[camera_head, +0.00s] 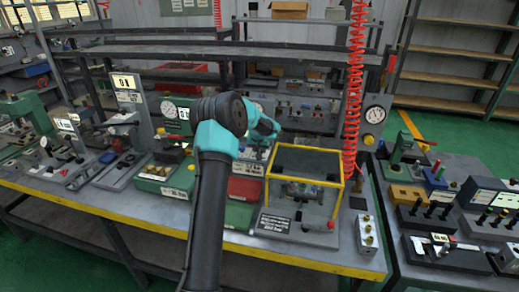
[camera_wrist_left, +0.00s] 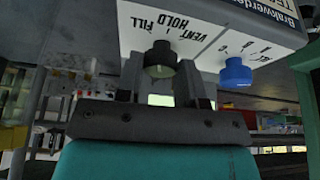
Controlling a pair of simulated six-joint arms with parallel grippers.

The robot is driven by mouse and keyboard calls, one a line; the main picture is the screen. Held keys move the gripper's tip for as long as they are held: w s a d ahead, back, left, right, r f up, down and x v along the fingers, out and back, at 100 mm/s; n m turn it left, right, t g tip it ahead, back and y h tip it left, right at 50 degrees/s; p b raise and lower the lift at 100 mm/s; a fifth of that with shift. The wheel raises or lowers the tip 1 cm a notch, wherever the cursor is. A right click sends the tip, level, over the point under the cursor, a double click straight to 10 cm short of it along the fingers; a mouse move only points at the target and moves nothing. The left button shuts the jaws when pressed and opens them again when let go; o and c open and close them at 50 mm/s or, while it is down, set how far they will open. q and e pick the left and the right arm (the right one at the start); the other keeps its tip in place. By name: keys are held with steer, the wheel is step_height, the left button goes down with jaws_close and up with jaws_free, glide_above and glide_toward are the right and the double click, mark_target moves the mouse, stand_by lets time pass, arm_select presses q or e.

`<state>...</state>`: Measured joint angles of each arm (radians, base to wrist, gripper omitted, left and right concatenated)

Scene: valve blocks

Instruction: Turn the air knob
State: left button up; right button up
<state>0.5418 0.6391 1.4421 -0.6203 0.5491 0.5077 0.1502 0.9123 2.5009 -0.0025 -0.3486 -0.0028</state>
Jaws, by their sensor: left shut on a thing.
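A dark knob (camera_wrist_left: 160,55) sits on the white panel (camera_wrist_left: 205,20) of a valve block in the left wrist view. The words FILL, HOLD and VENT are printed around it. My left gripper (camera_wrist_left: 160,77) has one finger on each side of this knob and is shut on it. A blue knob (camera_wrist_left: 236,72) is on the same panel, to the right and apart from the fingers. In the head view my left arm covers much of this spot, and the knob and fingertips cannot be made out. My right gripper is in neither view.
A yellow-framed box (camera_head: 305,151) stands right of my left arm on the bench, with a red coiled hose (camera_head: 352,90) behind it. A gauge stand (camera_head: 172,112) is close on the left. Several other devices crowd the bench (camera_head: 120,215), whose front strip is clear.

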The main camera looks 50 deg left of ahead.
arm_select(q)
steer(key=shift+n+g+y, duration=0.3)
steer(key=shift+n+g, duration=0.1)
steer(key=shift+n, duration=0.7)
steer(key=o, duration=0.9)
steer(key=shift+d+r, duration=0.1)
steer(key=shift+r, duration=0.05)
steer(key=v, duration=1.7)
steer(key=shift+d, duration=0.1)
